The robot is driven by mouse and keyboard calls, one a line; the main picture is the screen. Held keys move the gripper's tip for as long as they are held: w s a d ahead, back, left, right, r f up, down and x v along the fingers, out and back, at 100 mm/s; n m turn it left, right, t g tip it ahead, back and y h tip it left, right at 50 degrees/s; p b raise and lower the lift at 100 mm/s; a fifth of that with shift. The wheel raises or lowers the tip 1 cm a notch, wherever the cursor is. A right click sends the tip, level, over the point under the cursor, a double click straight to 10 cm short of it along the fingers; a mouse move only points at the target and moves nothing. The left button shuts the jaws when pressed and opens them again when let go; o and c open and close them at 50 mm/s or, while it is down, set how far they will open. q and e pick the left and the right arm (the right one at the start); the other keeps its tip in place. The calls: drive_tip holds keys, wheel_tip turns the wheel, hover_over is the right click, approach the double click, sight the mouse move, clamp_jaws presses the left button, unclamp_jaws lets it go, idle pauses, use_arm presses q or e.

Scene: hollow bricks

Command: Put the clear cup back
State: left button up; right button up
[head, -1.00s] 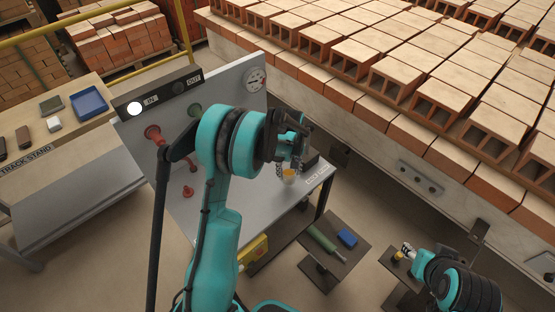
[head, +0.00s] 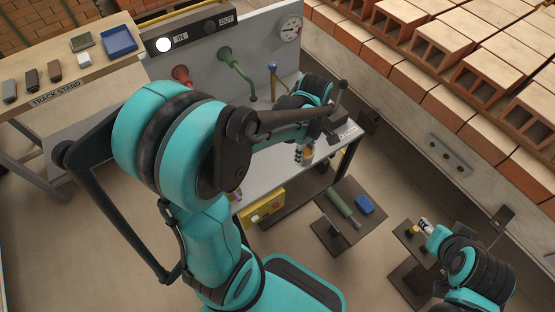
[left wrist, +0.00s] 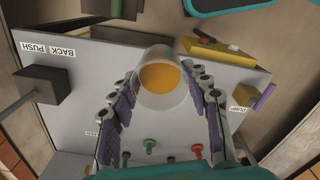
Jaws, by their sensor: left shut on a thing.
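The clear cup (left wrist: 163,88), with orange contents, is between the fingers of my left gripper (left wrist: 163,100), which is shut on it. In the left wrist view I look down into its mouth. In the head view the cup (head: 308,155) shows small near the front edge of the grey bench (head: 262,168), with my left gripper (head: 303,152) at it. I cannot tell whether its base touches the bench. My right gripper (head: 425,227) is at the lower right, away from the cup; its fingers are too small to read.
A panel with IN and OUT lamps (head: 190,38) and a gauge (head: 290,28) stands behind the bench. Red (head: 181,76) and green (head: 235,68) fittings stick out. A dark block (left wrist: 45,85) is near the BACK PUSH label.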

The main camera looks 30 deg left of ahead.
use_arm(q)
drive_tip(key=a+f+b, duration=0.1)
drive_tip(key=a+f, duration=0.2)
drive_tip(key=a+f+b, duration=0.2)
drive_tip(key=a+f, duration=0.1)
drive_tip(key=a+f+b, duration=0.2)
drive_tip(key=a+f, duration=0.1)
drive_tip(key=f, duration=0.1)
drive_tip(key=shift+s+a, duration=0.25)
drive_tip(key=shift+a, duration=0.1)
drive_tip(key=shift+r, duration=0.1)
drive_tip(key=shift+f, duration=0.3)
drive_tip(key=o, duration=1.4)
drive_tip(key=shift+r, duration=0.1)
drive_tip(key=shift+r, duration=0.1)
